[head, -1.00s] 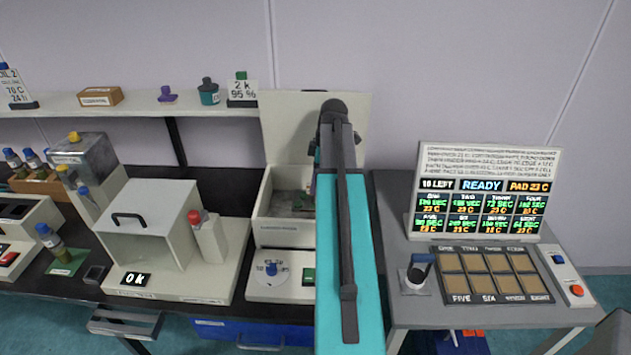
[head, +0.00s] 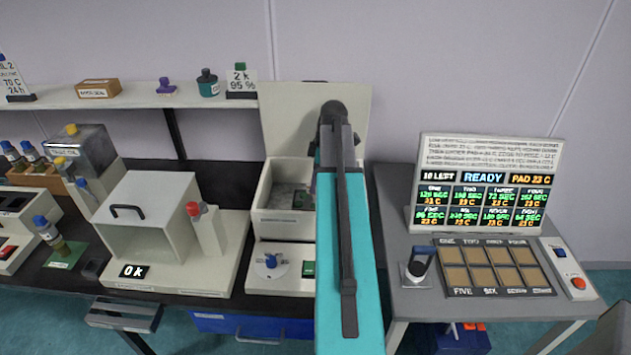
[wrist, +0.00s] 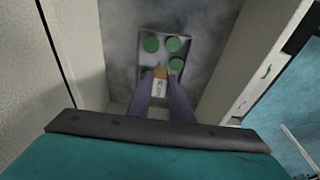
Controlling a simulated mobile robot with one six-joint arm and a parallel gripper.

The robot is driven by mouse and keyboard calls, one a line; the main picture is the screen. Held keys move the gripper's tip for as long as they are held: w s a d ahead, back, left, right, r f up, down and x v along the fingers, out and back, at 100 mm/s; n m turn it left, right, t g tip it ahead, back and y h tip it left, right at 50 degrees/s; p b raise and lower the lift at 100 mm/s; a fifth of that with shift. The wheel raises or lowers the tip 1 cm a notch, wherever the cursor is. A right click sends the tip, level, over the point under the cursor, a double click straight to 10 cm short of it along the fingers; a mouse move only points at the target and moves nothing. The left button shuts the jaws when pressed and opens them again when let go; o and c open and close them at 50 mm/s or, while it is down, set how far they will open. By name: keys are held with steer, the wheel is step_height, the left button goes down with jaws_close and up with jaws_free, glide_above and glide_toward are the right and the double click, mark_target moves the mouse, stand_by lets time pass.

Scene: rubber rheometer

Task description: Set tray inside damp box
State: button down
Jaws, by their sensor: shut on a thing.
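The damp box (head: 284,226) is the pale box left of my arm in the head view, with its lid (head: 285,118) standing open behind it. The tray (wrist: 144,56) is a small grey plate with several green discs and a small labelled tab at its near edge. My gripper (wrist: 162,76) is shut on the tab of the tray. The tray is between the box walls, over the mottled grey floor; I cannot tell whether it touches the floor. In the head view my arm hides the gripper and the right part of the box.
The box's right wall (wrist: 222,72) rises close beside the tray. A dial (head: 270,262) and a green button (head: 309,268) sit on the front of the box's base. An open-fronted white cabinet (head: 150,215) stands left, a display panel (head: 487,190) right.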

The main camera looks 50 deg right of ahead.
steer(key=shift+b+x, duration=0.45)
steer(key=shift+x, duration=0.55)
steer(key=c, duration=1.5)
jaws_free()
steer(key=shift+s+d, duration=0.15)
steer(key=shift+s, duration=0.05)
steer(key=shift+c, duration=0.2)
steer(key=shift+w+a+p+v, duration=0.15)
steer(key=shift+p+v, duration=0.5)
steer(key=shift+v, duration=0.3)
steer(key=shift+w+a+p+v, duration=0.15)
steer(key=shift+p+v, duration=0.45)
steer(key=shift+v, duration=0.4)
steer(key=shift+w+a+p+v, duration=0.1)
steer(key=shift+w+p+v, duration=0.05)
steer(key=shift+p+v, duration=0.65)
steer(key=shift+r, duration=0.3)
steer(key=shift+s, duration=0.1)
